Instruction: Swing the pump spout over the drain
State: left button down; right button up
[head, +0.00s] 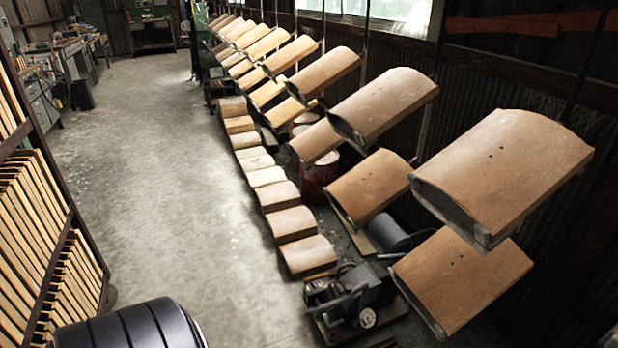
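I cannot make out a pump spout or a drain in the head view. A dark machine (345,292) with a round white dial sits low on the floor at the bottom, right of centre. I cannot tell whether it is a pump, and no clear spout shows on it. Neither of my grippers is in view.
Two tiers of curved tan pieces (505,172) hang along the right wall. A row of similar blocks (305,255) lies on the floor beneath. Red drums (318,178) stand behind. A slatted rack (35,225) stands left. The concrete floor (150,170) between is clear.

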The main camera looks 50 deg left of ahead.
aim_at(350, 292)
jog(key=u, duration=1.25)
